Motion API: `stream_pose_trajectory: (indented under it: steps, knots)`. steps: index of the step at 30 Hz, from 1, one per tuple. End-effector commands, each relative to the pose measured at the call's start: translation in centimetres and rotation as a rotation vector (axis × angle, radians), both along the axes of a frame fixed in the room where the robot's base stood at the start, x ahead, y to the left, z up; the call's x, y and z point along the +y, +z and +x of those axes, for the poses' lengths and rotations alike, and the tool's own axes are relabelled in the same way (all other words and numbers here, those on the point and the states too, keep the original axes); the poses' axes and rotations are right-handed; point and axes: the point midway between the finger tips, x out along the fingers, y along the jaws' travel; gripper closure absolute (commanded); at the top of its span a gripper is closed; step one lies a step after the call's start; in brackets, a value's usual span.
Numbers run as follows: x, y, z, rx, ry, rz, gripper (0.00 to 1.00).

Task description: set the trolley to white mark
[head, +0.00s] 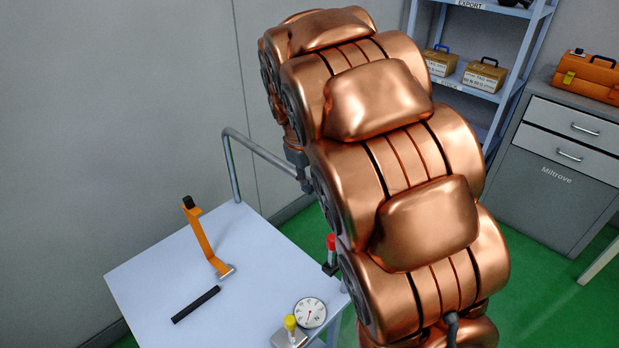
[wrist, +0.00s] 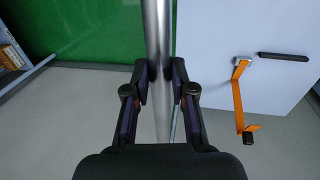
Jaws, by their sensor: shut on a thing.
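The trolley (head: 150,270) has a pale grey top and a bent metal push handle (head: 232,165) at its far end. My gripper (wrist: 164,82) is shut on the handle bar (wrist: 157,30) in the wrist view, with one finger on each side of it. In the head view my copper-coloured arm covers the right part of the handle, and the gripper (head: 300,170) shows only in part there. The trolley top also shows at the right of the wrist view (wrist: 215,55). No white mark is visible in either view.
On the trolley lie an orange strap-like tool (head: 202,240), a black bar (head: 196,304), a round dial (head: 310,313) and a yellow-knobbed piece (head: 290,327). Shelves (head: 470,75) and a grey drawer cabinet (head: 555,170) stand at right. A wall is close behind. Green floor (head: 535,290) shows at right.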

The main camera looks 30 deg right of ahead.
Motion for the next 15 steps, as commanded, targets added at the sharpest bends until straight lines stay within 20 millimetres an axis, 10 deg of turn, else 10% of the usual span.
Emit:
stream_pose_trajectory:
  steps: [8,9,15]
  knots:
    - [0.58,0.08,0.15,-0.004,0.003,0.009,1.00]
    - [0.60,0.09,0.14,-0.004,0.004,0.009,0.74]
    - [0.42,0.09,0.10,-0.003,0.003,0.006,0.53]
